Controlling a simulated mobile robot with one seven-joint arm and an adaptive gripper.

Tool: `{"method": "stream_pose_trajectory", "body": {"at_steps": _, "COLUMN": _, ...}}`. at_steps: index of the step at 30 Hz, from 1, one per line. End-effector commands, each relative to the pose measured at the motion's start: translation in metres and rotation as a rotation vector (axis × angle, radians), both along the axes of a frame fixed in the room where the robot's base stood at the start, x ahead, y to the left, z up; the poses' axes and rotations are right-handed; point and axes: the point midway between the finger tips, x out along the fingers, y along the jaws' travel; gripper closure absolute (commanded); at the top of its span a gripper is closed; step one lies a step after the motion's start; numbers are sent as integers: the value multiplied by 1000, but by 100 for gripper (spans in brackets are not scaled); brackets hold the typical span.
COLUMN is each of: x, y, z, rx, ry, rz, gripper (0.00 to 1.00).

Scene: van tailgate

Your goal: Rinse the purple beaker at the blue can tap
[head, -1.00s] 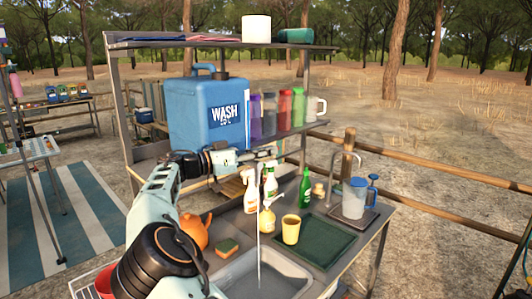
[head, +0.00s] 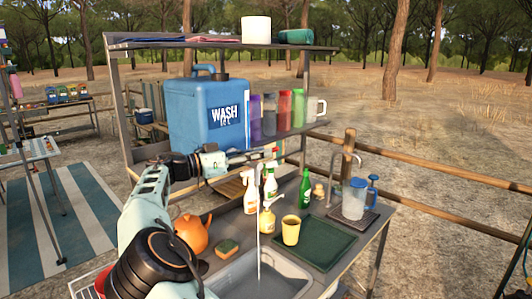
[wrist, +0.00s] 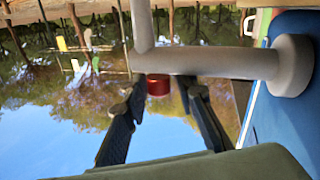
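The purple beaker (head: 255,109) stands upright on the shelf, right of the blue can (head: 192,120) marked WASH. A thin stream of water (head: 259,235) falls from the tap area below the can into the sink (head: 290,275). My gripper (head: 264,154) is in front of the shelf edge, just below the can's label. In the wrist view, a grey tap pipe (wrist: 205,62) comes out of the blue can (wrist: 297,115). My gripper (wrist: 163,92) is open there, its dark fingers on either side of a small red part (wrist: 158,85). I cannot tell whether they touch it.
Other beakers and a white mug (head: 317,107) share the shelf. On the counter stand a spray bottle (head: 250,190), a green bottle (head: 305,188), a yellow cup (head: 291,230), an orange teapot (head: 192,234) and a sponge (head: 228,247). The green mat (head: 325,245) is mostly bare.

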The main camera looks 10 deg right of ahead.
Motion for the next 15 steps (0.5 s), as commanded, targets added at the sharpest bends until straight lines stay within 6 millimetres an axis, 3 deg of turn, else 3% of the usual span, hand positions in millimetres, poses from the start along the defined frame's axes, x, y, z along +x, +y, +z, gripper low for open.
{"method": "stream_pose_trajectory", "body": {"at_steps": 7, "x": -11, "y": 38, "z": 0, "rx": 0, "ry": 0, "rz": 3, "gripper": 74}}
{"method": "stream_pose_trajectory", "body": {"at_steps": 15, "x": -15, "y": 47, "z": 0, "rx": 1, "ry": -1, "rz": 1, "gripper": 74}}
